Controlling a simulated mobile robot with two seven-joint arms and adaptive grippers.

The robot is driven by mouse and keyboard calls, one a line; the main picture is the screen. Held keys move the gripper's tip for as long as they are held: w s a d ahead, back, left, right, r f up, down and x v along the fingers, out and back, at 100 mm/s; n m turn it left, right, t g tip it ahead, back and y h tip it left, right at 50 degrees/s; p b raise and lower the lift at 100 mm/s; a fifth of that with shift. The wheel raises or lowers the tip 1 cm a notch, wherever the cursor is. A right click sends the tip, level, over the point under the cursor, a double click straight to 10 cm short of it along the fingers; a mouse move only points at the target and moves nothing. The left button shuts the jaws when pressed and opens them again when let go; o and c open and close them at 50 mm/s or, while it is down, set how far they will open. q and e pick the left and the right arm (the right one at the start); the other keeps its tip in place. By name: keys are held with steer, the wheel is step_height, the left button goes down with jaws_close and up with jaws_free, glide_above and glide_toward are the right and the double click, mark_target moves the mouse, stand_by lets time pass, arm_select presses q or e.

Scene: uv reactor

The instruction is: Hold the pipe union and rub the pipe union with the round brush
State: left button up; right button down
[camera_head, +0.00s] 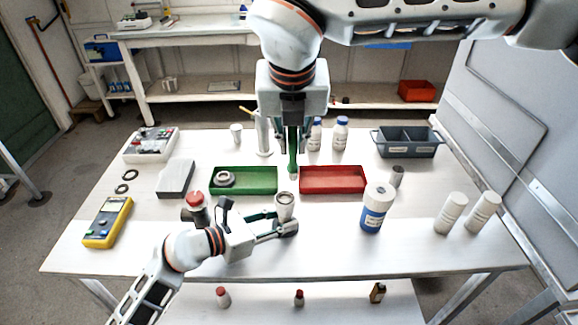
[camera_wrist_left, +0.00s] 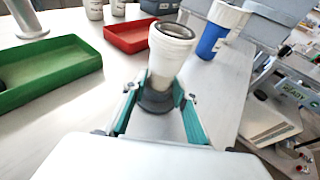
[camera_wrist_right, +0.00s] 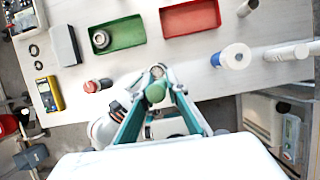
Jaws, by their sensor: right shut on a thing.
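The pipe union (camera_head: 285,205), a pale upright cylinder with a dark rim and open top, stands on a grey base in front of the trays. It also shows in the left wrist view (camera_wrist_left: 170,55). My left gripper (camera_head: 287,230) is low at the table, its fingers on both sides of the grey base. I cannot tell whether they press on it. My right gripper (camera_head: 293,122) points down, shut on the green round brush (camera_head: 293,158), which hangs above and behind the union. In the right wrist view the green brush (camera_wrist_right: 155,93) sits between the fingertips.
A green tray (camera_head: 262,190) with a grey ring part and a red tray (camera_head: 335,190) lie behind the union. A blue-and-white bottle (camera_head: 375,210) stands right.

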arm_select(q)
steer(key=o, duration=0.4)
steer(key=v, duration=1.2)
steer(key=shift+r, duration=0.1)
steer(key=shift+s, duration=0.1)
